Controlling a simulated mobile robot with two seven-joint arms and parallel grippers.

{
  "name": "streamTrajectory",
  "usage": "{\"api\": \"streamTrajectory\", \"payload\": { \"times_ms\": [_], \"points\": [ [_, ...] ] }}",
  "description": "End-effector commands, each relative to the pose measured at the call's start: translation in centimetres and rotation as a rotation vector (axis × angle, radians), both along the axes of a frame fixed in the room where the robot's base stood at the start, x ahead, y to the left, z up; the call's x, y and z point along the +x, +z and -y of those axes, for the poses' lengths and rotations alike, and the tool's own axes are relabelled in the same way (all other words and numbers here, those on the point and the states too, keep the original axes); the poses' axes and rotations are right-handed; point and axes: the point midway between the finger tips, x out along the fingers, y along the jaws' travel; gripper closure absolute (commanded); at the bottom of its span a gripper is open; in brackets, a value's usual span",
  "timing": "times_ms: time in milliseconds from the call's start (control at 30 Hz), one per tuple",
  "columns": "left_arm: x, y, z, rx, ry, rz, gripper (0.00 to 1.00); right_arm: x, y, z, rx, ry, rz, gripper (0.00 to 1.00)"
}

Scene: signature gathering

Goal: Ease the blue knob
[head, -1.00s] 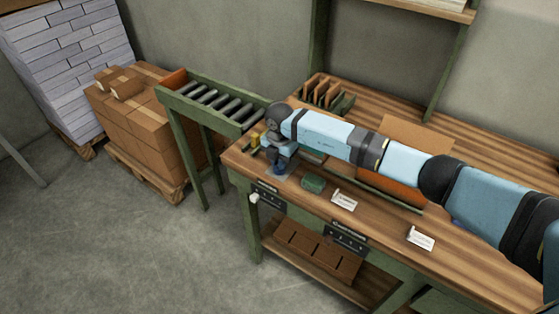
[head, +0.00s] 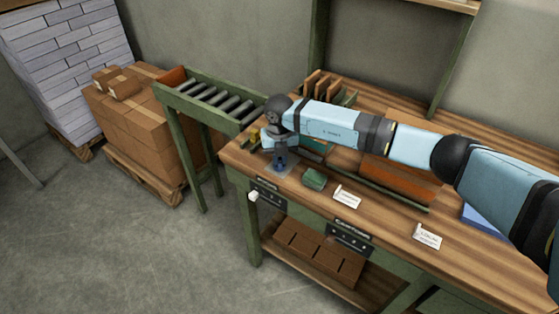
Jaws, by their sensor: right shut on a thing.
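The blue knob (head: 281,161) is small and dark blue, low at the left end of the workbench, above a pale grey-blue plate (head: 277,171). My right gripper (head: 281,157) points down at it and is shut on it. The fingers and wrist hide much of the knob, so its turn angle cannot be read. My left gripper is not in view.
The wooden workbench (head: 375,222) carries a green box (head: 314,179) beside the plate, white cards (head: 346,196) and an orange-brown block (head: 400,180). A roller conveyor (head: 222,103) adjoins its left end. Stacked cartons (head: 150,130) stand beyond it.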

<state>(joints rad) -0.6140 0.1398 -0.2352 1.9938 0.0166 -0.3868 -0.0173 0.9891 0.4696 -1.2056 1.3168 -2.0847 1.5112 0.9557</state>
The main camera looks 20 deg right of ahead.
Motion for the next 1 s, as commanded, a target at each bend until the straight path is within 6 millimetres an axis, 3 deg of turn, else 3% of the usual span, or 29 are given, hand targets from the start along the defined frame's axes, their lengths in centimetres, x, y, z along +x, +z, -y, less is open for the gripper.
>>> {"api": "streamTrajectory", "payload": {
  "times_ms": [600, 1000],
  "points": [
    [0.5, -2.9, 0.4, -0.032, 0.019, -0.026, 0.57, 0.0, -0.3, 0.0, -0.001, 0.57, 0.0, 1.0],
    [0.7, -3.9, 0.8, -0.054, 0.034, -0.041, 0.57, 0.0, -0.2, 0.0, -0.001, 0.806, 0.0, 1.0]
  ]
}}
